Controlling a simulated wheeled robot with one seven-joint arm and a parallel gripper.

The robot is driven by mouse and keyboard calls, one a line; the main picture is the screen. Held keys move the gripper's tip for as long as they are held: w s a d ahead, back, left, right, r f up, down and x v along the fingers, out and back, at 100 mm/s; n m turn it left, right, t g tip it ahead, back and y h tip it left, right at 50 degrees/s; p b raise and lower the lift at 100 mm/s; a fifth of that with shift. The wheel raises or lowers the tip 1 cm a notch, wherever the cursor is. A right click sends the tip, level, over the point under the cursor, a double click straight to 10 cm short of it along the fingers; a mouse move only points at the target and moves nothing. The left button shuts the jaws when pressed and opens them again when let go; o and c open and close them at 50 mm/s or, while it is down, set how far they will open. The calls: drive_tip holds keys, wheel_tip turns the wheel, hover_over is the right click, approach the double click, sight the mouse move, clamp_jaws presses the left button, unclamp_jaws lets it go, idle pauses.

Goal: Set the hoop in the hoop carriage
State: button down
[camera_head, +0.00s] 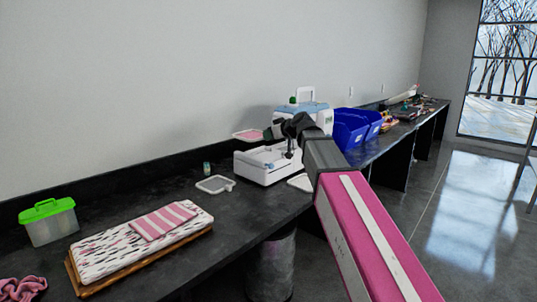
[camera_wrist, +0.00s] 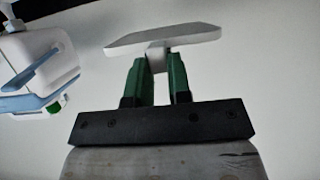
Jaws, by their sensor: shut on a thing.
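The hoop (camera_head: 247,135), a thin plate with pink cloth and a pale rim, is in the air against the wall. It shows nearly edge-on in the wrist view (camera_wrist: 165,39). My gripper (camera_head: 268,132) is shut on its short stem; the green fingers show in the wrist view (camera_wrist: 159,68). The white machine (camera_head: 315,118) with a blue top is right of the hoop, partly behind my arm. Its low white bed (camera_head: 262,166) is below the hoop, apart from it. The hoop carriage seems to be on this bed, but its exact slot cannot be made out.
An empty-looking grey hoop (camera_head: 214,184) and a small bottle (camera_head: 207,168) lie left of the machine. Patterned cloth with a striped piece (camera_head: 163,220) and a green-lidded box (camera_head: 48,222) are further left. Blue bins (camera_head: 350,128) stand right of the machine.

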drive_tip(key=w+d+f, duration=0.1)
drive_tip(key=w+f, duration=0.1)
drive_tip(key=w, duration=0.1)
drive_tip(key=w+d+f, duration=0.1)
drive_tip(key=w+f, duration=0.1)
drive_tip(key=w, duration=0.1)
drive_tip(key=w+d+f, duration=0.1)
drive_tip(key=w+f, duration=0.1)
drive_tip(key=w, duration=0.1)
drive_tip(key=shift+w+d+f, duration=0.15)
drive_tip(key=shift+w+d, duration=0.15)
drive_tip(key=shift+w, duration=0.05)
drive_tip(key=shift+f, duration=2)
drive_tip(key=shift+f, duration=0.1)
drive_tip(key=c, duration=1.1)
unclamp_jaws()
drive_tip(key=shift+o, duration=0.2)
drive_tip(key=v, duration=1.2)
drive_tip(key=shift+d, duration=0.1)
